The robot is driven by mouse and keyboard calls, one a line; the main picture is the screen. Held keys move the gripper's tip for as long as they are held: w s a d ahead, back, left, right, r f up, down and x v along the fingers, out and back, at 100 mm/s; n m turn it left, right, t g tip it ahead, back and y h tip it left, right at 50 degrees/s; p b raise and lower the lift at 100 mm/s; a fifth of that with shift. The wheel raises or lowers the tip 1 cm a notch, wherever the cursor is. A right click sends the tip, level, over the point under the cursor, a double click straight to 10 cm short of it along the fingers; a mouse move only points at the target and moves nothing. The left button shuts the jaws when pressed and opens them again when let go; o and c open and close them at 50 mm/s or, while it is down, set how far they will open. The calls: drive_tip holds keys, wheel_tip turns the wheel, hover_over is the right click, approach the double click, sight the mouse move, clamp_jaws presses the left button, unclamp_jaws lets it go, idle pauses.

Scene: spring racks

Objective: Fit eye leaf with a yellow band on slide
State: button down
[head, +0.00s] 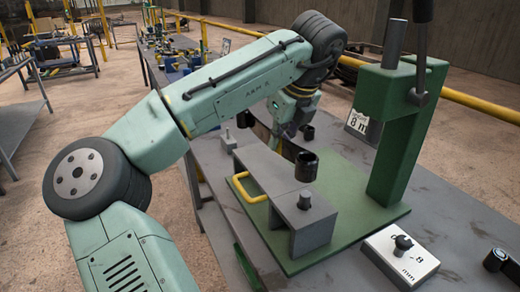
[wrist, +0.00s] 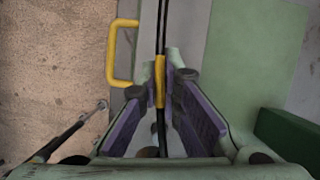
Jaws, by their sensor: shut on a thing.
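The eye leaf is a thin dark strip, seen edge-on, with a rolled black eye (head: 306,165) at its near end. In the wrist view its yellow band (wrist: 160,82) lies between the purple pads of my gripper (wrist: 161,90). In the head view my gripper (head: 291,130) is shut on the leaf above the slide (head: 275,180), a long grey bed with a yellow handle (head: 262,187). The handle also shows in the wrist view (wrist: 113,52). The eye appears raised above a short grey peg (head: 304,199) on the slide's near end. My gripper partly hides the leaf's middle.
A green press frame (head: 395,150) stands right of the slide on a green base plate (head: 365,208). A white block with a knob (head: 400,258) and a black part (head: 497,260) lie at the bench's near right. A size card (head: 358,123) stands behind the frame.

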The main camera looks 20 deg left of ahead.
drive_tip(key=shift+w+d+r+m, duration=0.4)
drive_tip(key=shift+w+r, duration=0.25)
drive_tip(key=shift+w, duration=0.15)
drive_tip(key=shift+t, duration=0.3)
drive_tip(key=shift+f+b, duration=1)
drive_tip(key=shift+f, duration=1.6)
drive_tip(key=shift+s+p, duration=0.1)
drive_tip(key=shift+p, duration=1.05)
drive_tip(key=shift+f+b, duration=0.4)
drive_tip(key=shift+f, duration=1.25)
idle(0.3)
drive_tip(key=c, duration=1.7)
unclamp_jaws()
